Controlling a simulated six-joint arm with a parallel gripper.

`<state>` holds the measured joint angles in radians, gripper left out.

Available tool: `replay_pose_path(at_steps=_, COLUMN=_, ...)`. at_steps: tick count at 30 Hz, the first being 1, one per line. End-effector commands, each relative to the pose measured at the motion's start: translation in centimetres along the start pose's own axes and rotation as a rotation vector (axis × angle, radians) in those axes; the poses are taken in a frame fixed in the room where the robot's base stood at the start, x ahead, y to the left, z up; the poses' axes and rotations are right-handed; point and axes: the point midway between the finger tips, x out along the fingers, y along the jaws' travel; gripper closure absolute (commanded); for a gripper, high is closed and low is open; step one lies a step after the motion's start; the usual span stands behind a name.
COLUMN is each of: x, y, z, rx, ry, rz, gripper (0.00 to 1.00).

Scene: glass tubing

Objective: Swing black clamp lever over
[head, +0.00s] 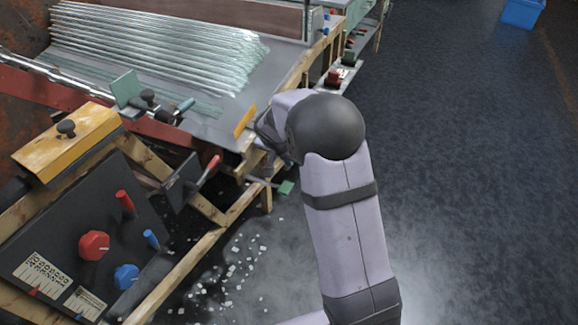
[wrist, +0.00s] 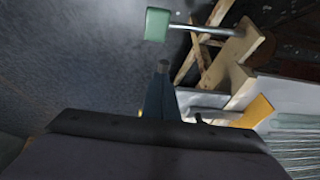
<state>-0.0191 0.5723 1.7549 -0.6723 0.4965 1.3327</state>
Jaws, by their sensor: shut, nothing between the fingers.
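A short black handle (head: 149,97) sits beside the upright green plate (head: 126,88) at the near left end of the metal table; it looks like the black clamp lever, though its pivot is too small to make out. A blue-grey handle (head: 184,106) lies just right of it. My gripper (wrist: 162,66) shows in the wrist view as narrow dark fingers, shut and empty. In the head view my arm hides the fingertips; my wrist is at the table's right edge, well right of the black handle. I cannot identify that handle in the wrist view.
A green block on a rod (wrist: 158,24) sticks out near my fingertips from the wooden frame (wrist: 237,75). Many glass tubes (head: 160,45) lie on the table. A red-handled lever (head: 211,168) and control panel (head: 95,225) are nearer.

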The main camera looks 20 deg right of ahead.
Motion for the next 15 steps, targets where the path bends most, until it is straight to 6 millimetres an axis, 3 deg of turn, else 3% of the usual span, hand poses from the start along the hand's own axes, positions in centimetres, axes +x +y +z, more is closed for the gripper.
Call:
replay_pose_path(at_steps=1, x=0.9, y=0.0, z=0.7, rx=-0.004, ry=0.021, rz=-0.001, gripper=1.0)
replay_pose_path(at_steps=15, x=2.1, y=0.1, z=1.8, rx=-0.002, ry=0.053, rz=0.0, gripper=1.0)
